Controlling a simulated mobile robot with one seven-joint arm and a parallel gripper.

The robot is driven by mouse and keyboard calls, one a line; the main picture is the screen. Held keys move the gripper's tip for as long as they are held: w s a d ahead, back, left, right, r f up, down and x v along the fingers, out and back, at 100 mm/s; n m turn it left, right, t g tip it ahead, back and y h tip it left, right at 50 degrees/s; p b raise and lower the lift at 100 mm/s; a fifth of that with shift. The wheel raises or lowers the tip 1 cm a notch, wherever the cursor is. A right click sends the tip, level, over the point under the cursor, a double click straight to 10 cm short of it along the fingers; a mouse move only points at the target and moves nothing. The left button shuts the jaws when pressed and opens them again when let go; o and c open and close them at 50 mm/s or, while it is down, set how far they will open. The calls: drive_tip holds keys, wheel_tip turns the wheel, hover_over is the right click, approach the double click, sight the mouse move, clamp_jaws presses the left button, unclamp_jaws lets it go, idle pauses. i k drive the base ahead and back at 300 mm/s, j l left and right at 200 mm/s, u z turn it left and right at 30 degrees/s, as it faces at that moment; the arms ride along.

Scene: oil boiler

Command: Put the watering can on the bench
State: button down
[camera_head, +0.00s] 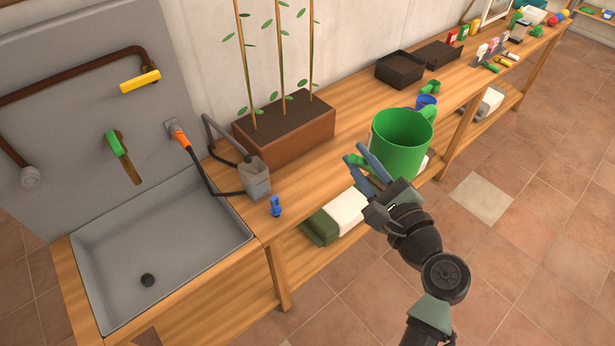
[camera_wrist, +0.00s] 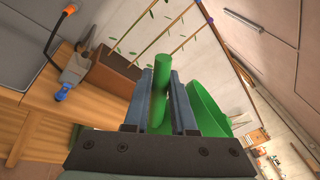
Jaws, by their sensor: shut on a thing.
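The green watering can (camera_head: 402,142) is at the front edge of the wooden bench (camera_head: 350,138) in the head view, its wide opening facing up. My gripper (camera_head: 361,162) is at its left side, shut on a green part of it. In the wrist view the fingers (camera_wrist: 161,100) are on both sides of a green bar (camera_wrist: 160,75), and the can's body (camera_wrist: 208,103) is to the right. The arm hides the can's lower part, and I cannot tell whether it touches the bench.
A brown planter (camera_head: 287,128) with stakes stands on the bench behind and left of the can. A grey sink (camera_head: 160,258) is at the left. Bench top between planter and can is clear.

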sight(324, 174)
drive_tip(key=i+j, duration=0.25)
drive_tip(key=i, duration=0.2)
drive_tip(key=i+j, duration=0.25)
drive_tip(key=i, duration=0.15)
